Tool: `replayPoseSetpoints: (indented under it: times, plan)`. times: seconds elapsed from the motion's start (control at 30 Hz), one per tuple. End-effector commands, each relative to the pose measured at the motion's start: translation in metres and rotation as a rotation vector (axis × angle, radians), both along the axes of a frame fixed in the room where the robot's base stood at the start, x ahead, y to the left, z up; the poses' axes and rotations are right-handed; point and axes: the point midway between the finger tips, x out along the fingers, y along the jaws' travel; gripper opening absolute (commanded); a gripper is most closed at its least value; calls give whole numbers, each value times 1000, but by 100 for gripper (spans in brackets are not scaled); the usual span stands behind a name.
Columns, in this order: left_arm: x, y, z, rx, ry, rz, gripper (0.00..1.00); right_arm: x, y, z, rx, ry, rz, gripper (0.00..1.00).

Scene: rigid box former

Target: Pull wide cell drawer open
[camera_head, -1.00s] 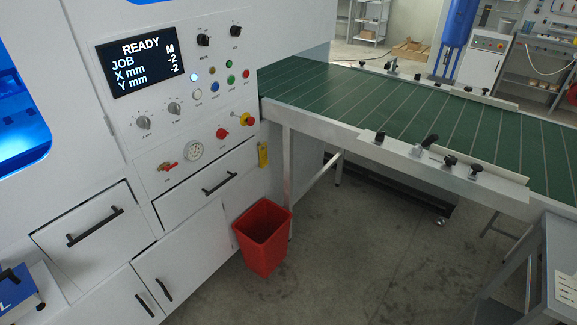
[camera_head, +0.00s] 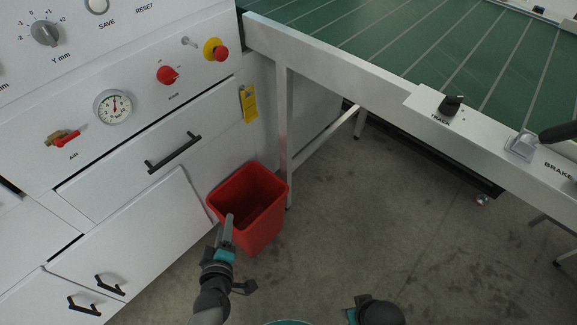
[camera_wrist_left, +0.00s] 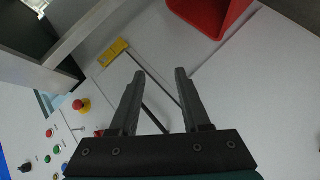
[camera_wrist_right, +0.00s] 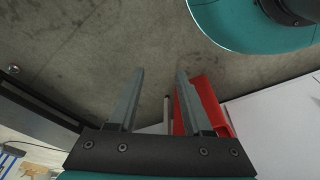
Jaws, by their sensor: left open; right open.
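A white drawer (camera_head: 140,150) with a black bar handle (camera_head: 173,152) sits shut in the cabinet front below the gauge panel. Another drawer front shows partly at the left edge; no label tells which is the wide one. My left gripper (camera_head: 229,225) is in front of the red bin, below and right of the handle, apart from it. In the left wrist view its open fingers (camera_wrist_left: 160,75) point towards the cabinet front, with a dark bar, seemingly the handle, between them. My right gripper (camera_wrist_right: 160,75) is open and empty over the floor; its fingers are outside the head view.
A red bin (camera_head: 258,235) stands on the floor against the cabinet, right of the drawer. The green conveyor (camera_head: 400,40) and its leg (camera_head: 285,130) are to the right. Cabinet doors with handles (camera_head: 110,285) lie below. The concrete floor (camera_head: 390,220) is clear.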

Motion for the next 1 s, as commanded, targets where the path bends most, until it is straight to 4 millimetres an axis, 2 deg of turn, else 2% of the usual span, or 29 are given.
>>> replayPoseSetpoints:
  times: [0.03,0.17,0.4,0.67,1.0]
  plan:
    - [11,10,-1,-57,-75,69,47,8,1,-11,2,-13,-1,50]
    - [29,37,25,-203,-255,234,47,23,4,-6,5,-36,-5,50]
    - [36,75,59,-390,-481,425,47,36,5,6,8,-62,-8,50]
    - [42,89,70,-440,-541,470,47,40,5,16,9,-73,-9,50]
    - [93,114,69,-438,-539,467,47,47,6,40,15,-110,-11,50]
